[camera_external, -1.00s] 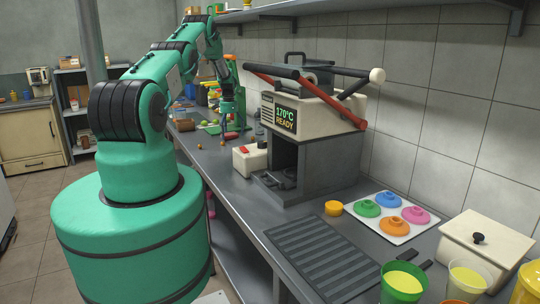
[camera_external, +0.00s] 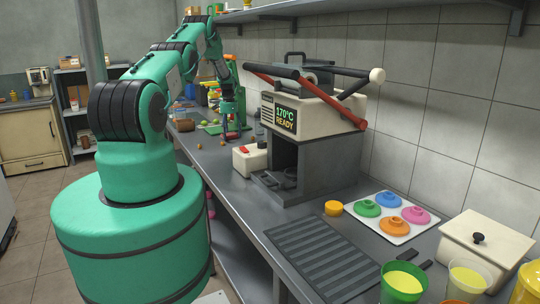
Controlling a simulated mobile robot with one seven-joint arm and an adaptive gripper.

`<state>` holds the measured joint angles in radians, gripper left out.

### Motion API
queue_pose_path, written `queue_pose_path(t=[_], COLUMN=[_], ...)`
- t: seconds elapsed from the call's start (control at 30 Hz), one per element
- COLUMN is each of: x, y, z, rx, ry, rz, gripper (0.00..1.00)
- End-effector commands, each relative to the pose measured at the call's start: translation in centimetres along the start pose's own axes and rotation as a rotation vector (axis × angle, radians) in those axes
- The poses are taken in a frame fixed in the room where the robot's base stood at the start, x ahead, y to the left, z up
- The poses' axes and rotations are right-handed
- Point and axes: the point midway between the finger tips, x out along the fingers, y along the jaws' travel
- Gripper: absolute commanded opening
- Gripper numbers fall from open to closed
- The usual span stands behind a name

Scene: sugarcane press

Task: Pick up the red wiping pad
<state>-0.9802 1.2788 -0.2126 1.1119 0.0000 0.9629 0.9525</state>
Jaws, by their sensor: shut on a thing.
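My gripper (camera_external: 226,136) is at the far end of my green arm, low over the steel counter (camera_external: 221,172), in front of the green stand.
The grey press (camera_external: 313,165) with red and black levers stands right of the gripper. Colored lids on a white board (camera_external: 400,236), cups and a lidded cream box (camera_external: 485,246) are at the near right.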

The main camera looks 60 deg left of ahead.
Motion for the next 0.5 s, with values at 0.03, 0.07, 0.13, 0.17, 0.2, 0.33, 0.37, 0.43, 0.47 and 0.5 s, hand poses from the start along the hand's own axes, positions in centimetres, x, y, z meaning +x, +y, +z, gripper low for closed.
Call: queue_pose_path(t=[0.03, 0.07, 0.13, 0.17, 0.2, 0.33, 0.37, 0.43, 0.47, 0.5], x=[0.1, 0.1, 0.1, 0.0, 0.0, -0.3, -0.4, -0.8, -0.9, -1.2], y=[0.0, 0.0, 0.0, 0.0, 0.0, 0.0, 0.0, 0.0, 0.0, 0.0], z=[0.0, 0.0, 0.0, 0.0, 0.0, 0.0, 0.0, 0.0, 0.0, 0.0], rx=[0.000, 0.000, 0.000, 0.000, 0.000, 0.000, 0.000, 0.000, 0.000, 0.000], ry=[0.000, 0.000, 0.000, 0.000, 0.000, 0.000, 0.000, 0.000, 0.000, 0.000], rz=[0.001, 0.001, 0.001, 0.001, 0.001, 0.000, 0.000, 0.000, 0.000, 0.000], gripper=[0.53, 0.53, 0.53, 0.53, 0.53, 0.53, 0.53, 0.53, 0.53, 0.53])
